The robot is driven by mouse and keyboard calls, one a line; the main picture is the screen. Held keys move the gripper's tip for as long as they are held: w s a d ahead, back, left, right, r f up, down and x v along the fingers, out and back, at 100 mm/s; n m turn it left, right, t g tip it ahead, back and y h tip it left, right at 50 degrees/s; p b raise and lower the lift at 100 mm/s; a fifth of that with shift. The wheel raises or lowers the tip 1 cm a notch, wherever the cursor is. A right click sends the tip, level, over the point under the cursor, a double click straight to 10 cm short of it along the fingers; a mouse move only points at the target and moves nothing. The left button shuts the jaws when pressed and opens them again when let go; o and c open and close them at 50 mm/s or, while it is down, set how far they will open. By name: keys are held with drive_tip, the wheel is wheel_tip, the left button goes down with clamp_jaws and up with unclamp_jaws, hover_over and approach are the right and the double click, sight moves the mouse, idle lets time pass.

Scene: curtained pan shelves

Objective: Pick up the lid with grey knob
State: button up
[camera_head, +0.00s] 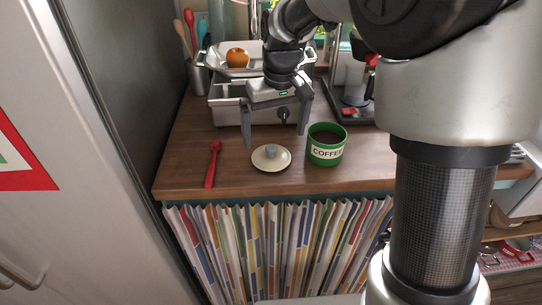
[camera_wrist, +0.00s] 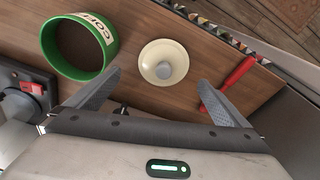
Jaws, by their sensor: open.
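The cream lid (camera_head: 264,161) with a grey knob (camera_head: 270,150) lies flat on the wooden counter, near its front edge. In the wrist view the lid (camera_wrist: 152,53) and its knob (camera_wrist: 164,70) lie just beyond and between the fingertips. My gripper (camera_head: 275,140) is open and empty, pointing down above and slightly behind the lid. In the wrist view my gripper (camera_wrist: 160,85) has its fingers spread wide, with nothing between them. The lid is not touched as far as I can see.
A green coffee tin (camera_head: 325,157) stands right of the lid, and a red spoon (camera_head: 212,165) lies to its left. Behind is a metal appliance (camera_head: 228,110) with an orange fruit (camera_head: 237,58) on top. A striped curtain (camera_head: 280,245) hangs below the counter (camera_head: 184,178). A grey cabinet stands left.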

sight(271, 147)
drive_tip(key=shift+w+a+f+b, duration=0.1)
drive_tip(key=shift+a+f+b, duration=0.05)
drive_tip(key=shift+f, duration=0.9)
drive_tip(key=shift+w+a+f+b, duration=0.1)
drive_tip(key=shift+a+f+b, duration=0.05)
drive_tip(key=shift+f, duration=0.9)
drive_tip(key=shift+w+a+f+b, duration=0.1)
drive_tip(key=shift+a+f+b, duration=0.05)
drive_tip(key=shift+f, duration=0.9)
drive_tip(key=c, duration=1)
